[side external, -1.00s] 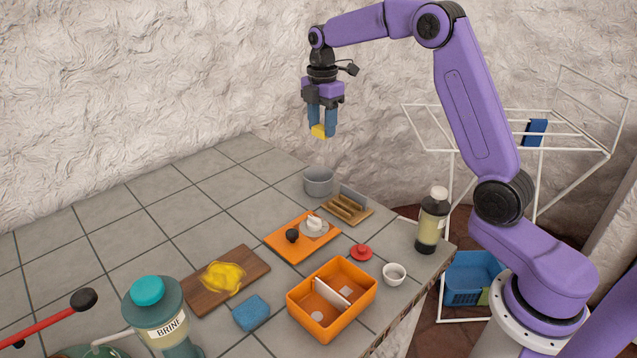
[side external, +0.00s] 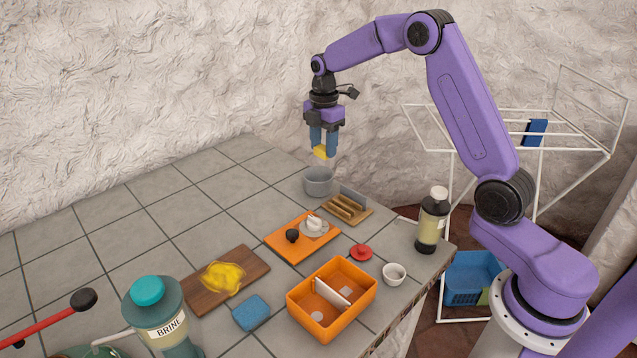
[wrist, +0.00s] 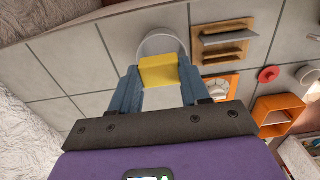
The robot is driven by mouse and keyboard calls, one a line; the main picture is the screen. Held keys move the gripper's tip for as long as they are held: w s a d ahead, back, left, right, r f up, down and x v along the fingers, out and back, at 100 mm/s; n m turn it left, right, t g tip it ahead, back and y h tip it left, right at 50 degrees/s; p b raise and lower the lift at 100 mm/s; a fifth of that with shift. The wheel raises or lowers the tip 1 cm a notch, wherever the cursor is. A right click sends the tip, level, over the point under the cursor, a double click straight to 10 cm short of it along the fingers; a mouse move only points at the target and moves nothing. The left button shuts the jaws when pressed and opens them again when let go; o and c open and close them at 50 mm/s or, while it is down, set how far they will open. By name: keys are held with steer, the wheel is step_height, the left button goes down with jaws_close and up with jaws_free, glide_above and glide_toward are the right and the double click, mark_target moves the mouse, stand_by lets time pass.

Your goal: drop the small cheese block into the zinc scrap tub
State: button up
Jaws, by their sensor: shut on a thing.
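The small yellow cheese block (side external: 320,152) is held between the blue fingers of my gripper (side external: 323,150), which is shut on it. In the side view it hangs just above the grey zinc scrap tub (side external: 318,182), apart from it. In the wrist view the cheese block (wrist: 159,71) sits between the fingertips (wrist: 160,78) and covers part of the tub (wrist: 160,44), whose far rim shows beyond it. The inside of the tub is mostly hidden.
A wooden rack (side external: 348,207) stands close to the tub's right. An orange board (side external: 277,243) with small items, an orange bin (side external: 357,303), a white cup (side external: 394,274) and a dark bottle (side external: 433,220) are nearer. The tiles left of the tub are clear.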

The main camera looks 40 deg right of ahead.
steer(key=o, duration=1.1)
step_height(320, 180, up, 17)
steer(key=shift+r, duration=0.2)
